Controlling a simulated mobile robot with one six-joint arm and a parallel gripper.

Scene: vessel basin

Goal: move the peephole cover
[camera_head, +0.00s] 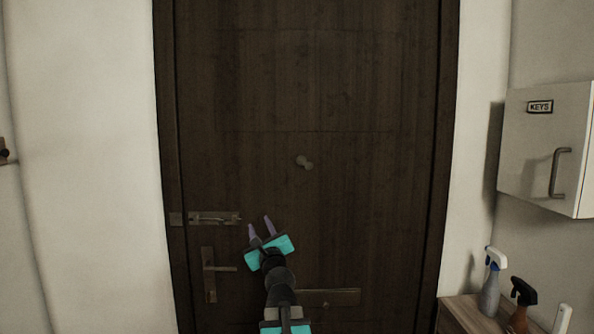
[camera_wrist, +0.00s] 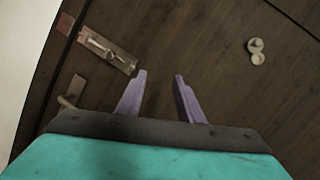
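The peephole cover (camera_head: 307,164) is a small pale metal piece on the dark wooden door (camera_head: 350,80), at about its middle. In the wrist view the cover (camera_wrist: 257,58) is at the upper right, with a round knob-like part against it. I cannot tell which part is the cover's flap. My gripper (camera_head: 259,226) is below and left of the cover in the head view, apart from it. In the wrist view its two purple fingers (camera_wrist: 160,75) are spread with nothing between them.
A slide bolt (camera_head: 214,218) and a lever handle (camera_head: 212,268) are on the door's left side. A metal plate (camera_head: 330,298) is low on the door. At right are a key cabinet (camera_head: 540,165) and a wooden top (camera_head: 465,312) with spray bottles (camera_head: 491,285).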

